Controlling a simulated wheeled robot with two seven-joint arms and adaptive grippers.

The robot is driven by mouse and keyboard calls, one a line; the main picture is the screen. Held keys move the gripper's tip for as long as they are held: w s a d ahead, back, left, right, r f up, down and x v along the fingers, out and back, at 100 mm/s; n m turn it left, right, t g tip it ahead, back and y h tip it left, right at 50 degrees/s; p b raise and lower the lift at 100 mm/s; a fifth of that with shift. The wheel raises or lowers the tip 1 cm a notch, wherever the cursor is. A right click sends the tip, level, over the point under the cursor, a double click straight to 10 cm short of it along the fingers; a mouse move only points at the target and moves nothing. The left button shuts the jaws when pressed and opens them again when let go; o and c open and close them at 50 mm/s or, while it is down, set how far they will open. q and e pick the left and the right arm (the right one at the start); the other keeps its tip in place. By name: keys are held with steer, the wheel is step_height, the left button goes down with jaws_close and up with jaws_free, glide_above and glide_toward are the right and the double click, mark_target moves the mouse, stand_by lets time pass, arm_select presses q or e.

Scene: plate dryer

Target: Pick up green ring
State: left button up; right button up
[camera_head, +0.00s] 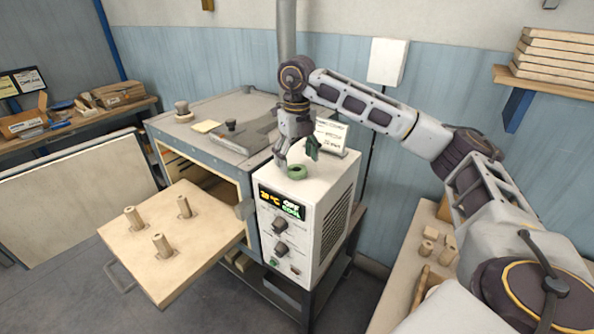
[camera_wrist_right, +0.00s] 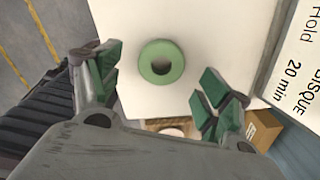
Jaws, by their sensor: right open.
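The green ring (camera_head: 297,172) lies flat on top of the white control box (camera_head: 333,178). In the right wrist view the ring (camera_wrist_right: 161,63) shows from above with its dark hole in the middle. My right gripper (camera_head: 297,158) is just above the ring, pointing down. In the wrist view its green-padded fingers (camera_wrist_right: 165,88) are spread apart, one to each side of the ring's line, with nothing between them. A gap of white surface shows around the ring. My left gripper is in neither view.
A printed card (camera_head: 331,136) stands on the box behind the gripper. The dryer (camera_head: 215,110) is to the left, with a wooden board (camera_head: 185,245) bearing upright pegs in front. A bench (camera_head: 398,262) with wooden pieces is at right.

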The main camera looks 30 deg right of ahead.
mark_target(297, 169)
steer(key=shift+w+f, duration=0.1)
steer(key=shift+f, duration=1.4)
steer(key=c, duration=1.1)
steer(key=shift+r, duration=0.15)
steer(key=shift+r, duration=4.9)
